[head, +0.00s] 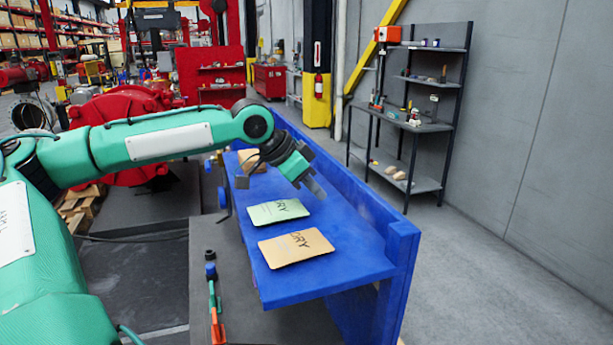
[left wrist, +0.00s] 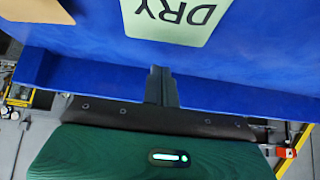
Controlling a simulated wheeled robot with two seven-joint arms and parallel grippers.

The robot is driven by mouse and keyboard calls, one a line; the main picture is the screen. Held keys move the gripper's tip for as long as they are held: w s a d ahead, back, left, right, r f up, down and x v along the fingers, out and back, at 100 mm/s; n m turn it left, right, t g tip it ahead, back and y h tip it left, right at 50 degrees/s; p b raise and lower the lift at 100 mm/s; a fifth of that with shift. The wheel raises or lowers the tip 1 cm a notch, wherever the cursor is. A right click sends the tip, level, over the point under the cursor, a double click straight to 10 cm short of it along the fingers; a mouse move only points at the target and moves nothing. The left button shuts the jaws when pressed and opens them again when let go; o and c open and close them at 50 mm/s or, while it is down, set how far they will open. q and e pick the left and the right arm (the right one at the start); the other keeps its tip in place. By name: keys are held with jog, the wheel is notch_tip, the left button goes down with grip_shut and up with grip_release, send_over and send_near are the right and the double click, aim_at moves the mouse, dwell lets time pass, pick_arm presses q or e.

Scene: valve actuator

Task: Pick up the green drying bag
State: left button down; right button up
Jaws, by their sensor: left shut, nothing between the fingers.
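The green drying bag (head: 278,211) lies flat on the blue bench (head: 345,272), between two tan bags. It is pale green with "DRY" printed on it. In the left wrist view the green bag (left wrist: 183,18) is cut off by the top edge. My left gripper (head: 317,191) is above the bench, beyond the green bag and to its right in the head view. In the left wrist view its fingers (left wrist: 160,75) are together and empty, apart from the bag. My right gripper is not in view.
A tan "DRY" bag (head: 296,247) lies nearer on the bench, and another (head: 252,160) lies farther back beside my arm. The bench has a raised blue wall (head: 345,185) along its right side. A grey shelf unit (head: 425,125) stands by the wall.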

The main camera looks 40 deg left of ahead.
aim_at(278, 211)
pick_arm(q)
jog(key=shift+x, duration=0.8)
jog(key=shift+s+a, duration=0.1)
jog(key=shift+s, duration=0.1)
jog(key=shift+s+a, duration=0.35)
jog(key=shift+s, duration=0.3)
jog(key=shift+s+f+b, duration=0.15)
jog(key=shift+f+b, duration=0.05)
jog(key=shift+b, duration=0.25)
jog(key=shift+s+a, duration=0.1)
jog(key=shift+s, duration=0.1)
jog(key=shift+s+a+r+b, duration=0.15)
jog(key=shift+s+a+b, duration=0.2)
jog(key=shift+s+b, duration=0.25)
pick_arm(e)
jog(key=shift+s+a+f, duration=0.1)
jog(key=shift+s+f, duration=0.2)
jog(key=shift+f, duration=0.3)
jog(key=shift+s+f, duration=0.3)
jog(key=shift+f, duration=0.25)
